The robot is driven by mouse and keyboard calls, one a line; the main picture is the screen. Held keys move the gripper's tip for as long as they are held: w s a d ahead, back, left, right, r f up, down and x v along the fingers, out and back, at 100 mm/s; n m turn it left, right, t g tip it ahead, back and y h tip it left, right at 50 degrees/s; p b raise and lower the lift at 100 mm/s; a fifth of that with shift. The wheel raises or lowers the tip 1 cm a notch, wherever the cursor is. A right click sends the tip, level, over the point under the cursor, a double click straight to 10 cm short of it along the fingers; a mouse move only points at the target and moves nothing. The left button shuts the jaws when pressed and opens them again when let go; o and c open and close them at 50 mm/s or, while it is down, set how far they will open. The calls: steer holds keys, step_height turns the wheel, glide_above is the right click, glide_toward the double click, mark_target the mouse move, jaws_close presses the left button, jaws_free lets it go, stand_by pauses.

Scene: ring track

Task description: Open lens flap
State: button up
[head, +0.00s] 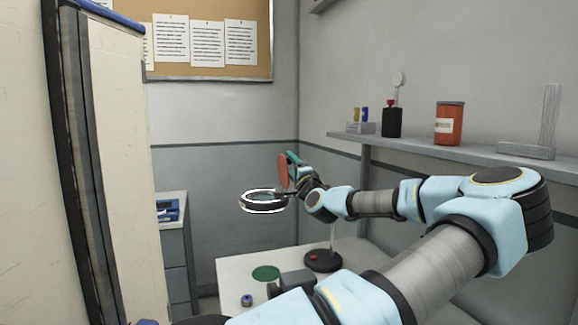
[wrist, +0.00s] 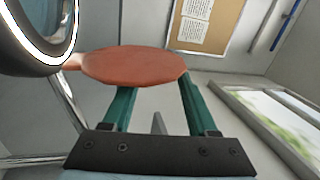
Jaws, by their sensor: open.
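The magnifier lens (head: 263,207) is a dark ring with a lit white rim, held level above the table. It also shows at the upper left of the wrist view (wrist: 72,42). The lens flap is a flat orange-red disc (head: 283,172) that stands steeply raised at the ring's right side, off the lens. In the wrist view the flap (wrist: 135,65) lies across the front of my gripper. My gripper (wrist: 158,85) is open, its teal fingers apart at the flap. The flap hides the left fingertip, and I cannot tell whether either finger touches it.
The white table (head: 235,268) carries the lamp's round base (head: 322,261), a green disc (head: 265,272), a small blue jar (head: 246,300) and a grey block (head: 298,280). A wall shelf (head: 420,150) with a red canister (head: 449,123) runs above my arm. A tall cream panel (head: 115,150) stands left.

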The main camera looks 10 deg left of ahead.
steer(key=b+v, duration=0.2)
steer(key=v, duration=0.6)
steer(key=shift+s, duration=0.25)
steer(key=shift+f, duration=0.1)
